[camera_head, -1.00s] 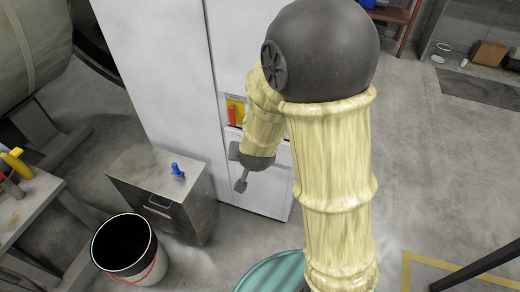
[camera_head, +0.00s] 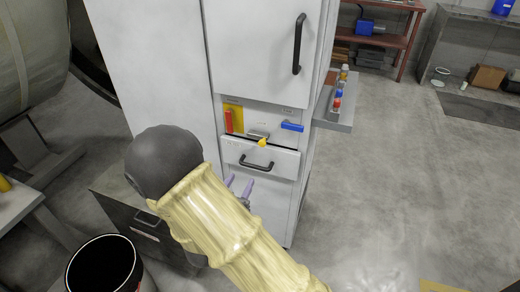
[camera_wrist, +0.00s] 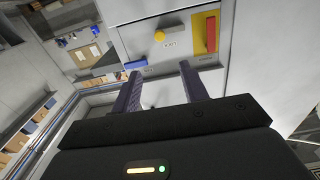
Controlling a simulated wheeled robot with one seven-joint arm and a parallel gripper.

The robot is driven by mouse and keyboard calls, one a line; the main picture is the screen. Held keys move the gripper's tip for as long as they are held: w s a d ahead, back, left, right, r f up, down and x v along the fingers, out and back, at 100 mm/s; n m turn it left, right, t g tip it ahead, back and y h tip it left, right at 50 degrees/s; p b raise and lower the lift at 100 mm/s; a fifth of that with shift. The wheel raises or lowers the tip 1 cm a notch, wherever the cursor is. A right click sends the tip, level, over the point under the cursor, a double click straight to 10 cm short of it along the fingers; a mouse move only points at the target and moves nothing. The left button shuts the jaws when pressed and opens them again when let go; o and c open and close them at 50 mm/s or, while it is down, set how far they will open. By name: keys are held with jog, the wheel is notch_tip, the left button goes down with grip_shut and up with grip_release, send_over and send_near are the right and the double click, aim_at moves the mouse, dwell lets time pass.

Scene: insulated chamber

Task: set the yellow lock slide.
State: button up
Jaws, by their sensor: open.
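The yellow lock slide (camera_head: 263,142) shows as a small yellow knob on the white cabinet's front, just above a drawer (camera_head: 262,160) with a black handle. In the wrist view the yellow knob (camera_wrist: 160,36) sits beyond the fingertips, between their lines, apart from both. My gripper (camera_head: 239,184) is open and empty, its two purple fingers showing just below the drawer, partly hidden by my arm. The wrist view shows both fingers (camera_wrist: 160,68) spread and pointing toward the panel.
A red handle on a yellow plate (camera_head: 231,119) is left of the knob; a blue handle (camera_head: 292,127) is right. A door with a black handle (camera_head: 299,45) is above. A side shelf (camera_head: 335,112) juts out right. A dark bin (camera_head: 102,265) stands lower left; floor at right is clear.

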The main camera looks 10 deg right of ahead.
aim_at(261, 145)
jog(key=shift+w, duration=0.1)
jog(key=x, duration=1.7)
jog(key=shift+d+b, duration=0.25)
jog(key=shift+b, duration=0.05)
grip_shut()
